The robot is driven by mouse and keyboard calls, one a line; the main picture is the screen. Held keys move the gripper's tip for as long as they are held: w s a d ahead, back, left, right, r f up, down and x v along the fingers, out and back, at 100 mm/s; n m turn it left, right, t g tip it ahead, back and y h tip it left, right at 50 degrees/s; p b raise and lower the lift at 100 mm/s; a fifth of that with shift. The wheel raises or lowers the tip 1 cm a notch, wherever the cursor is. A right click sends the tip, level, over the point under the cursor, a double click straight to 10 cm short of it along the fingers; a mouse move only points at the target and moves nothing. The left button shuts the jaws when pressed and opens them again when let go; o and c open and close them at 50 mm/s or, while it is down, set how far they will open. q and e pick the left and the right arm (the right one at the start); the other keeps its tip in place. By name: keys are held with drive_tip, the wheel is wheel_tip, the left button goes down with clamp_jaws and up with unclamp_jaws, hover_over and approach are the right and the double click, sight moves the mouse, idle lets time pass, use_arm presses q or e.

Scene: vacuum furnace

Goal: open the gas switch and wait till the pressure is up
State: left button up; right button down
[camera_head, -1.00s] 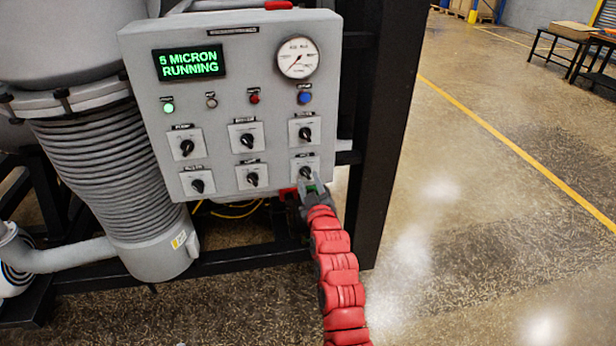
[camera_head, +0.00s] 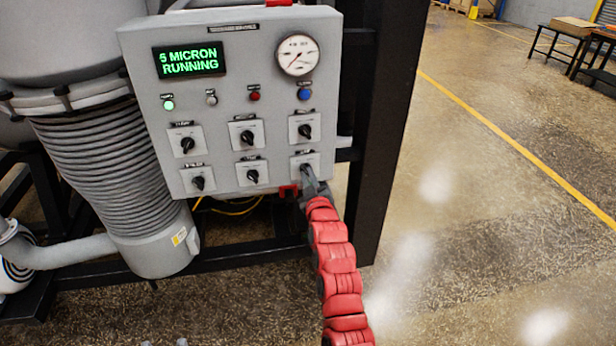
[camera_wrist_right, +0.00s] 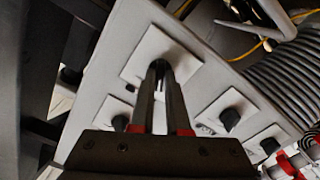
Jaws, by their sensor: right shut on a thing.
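The grey control panel (camera_head: 228,100) carries several black rotary switches on white plates. My right gripper (camera_head: 306,174) is at the lower right switch (camera_head: 305,164) and shut on its knob. In the right wrist view the gripper's fingers (camera_wrist_right: 163,72) close around the knob at the middle of a white plate (camera_wrist_right: 146,50); the knob is mostly hidden by the fingers. The switch's label is too small to read. The pressure gauge (camera_head: 298,55) is a round white dial with its needle toward the lower left. The green display (camera_head: 189,61) reads "5 MICRON RUNNING". My left gripper does not show.
A ribbed grey cylinder (camera_head: 100,160) stands left of the panel. A black frame post (camera_head: 385,130) rises just right of it. Yellow cables (camera_head: 235,208) hang below the panel. Open floor (camera_head: 480,230) lies to the right, with a table (camera_head: 580,35) far back.

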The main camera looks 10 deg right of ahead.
drive_tip(key=shift+f+m+b, duration=0.15)
drive_tip(key=shift+m+b, duration=0.9)
drive_tip(key=shift+m, duration=0.05)
drive_tip(key=m+b, duration=0.1)
drive_tip(key=m, duration=0.1)
drive_tip(key=shift+m+b, duration=0.3)
drive_tip(key=m+b, duration=0.1)
drive_tip(key=m, duration=0.2)
drive_tip(key=shift+r+m, duration=0.2)
drive_tip(key=shift+m, duration=2)
drive_tip(key=c, duration=0.9)
unclamp_jaws()
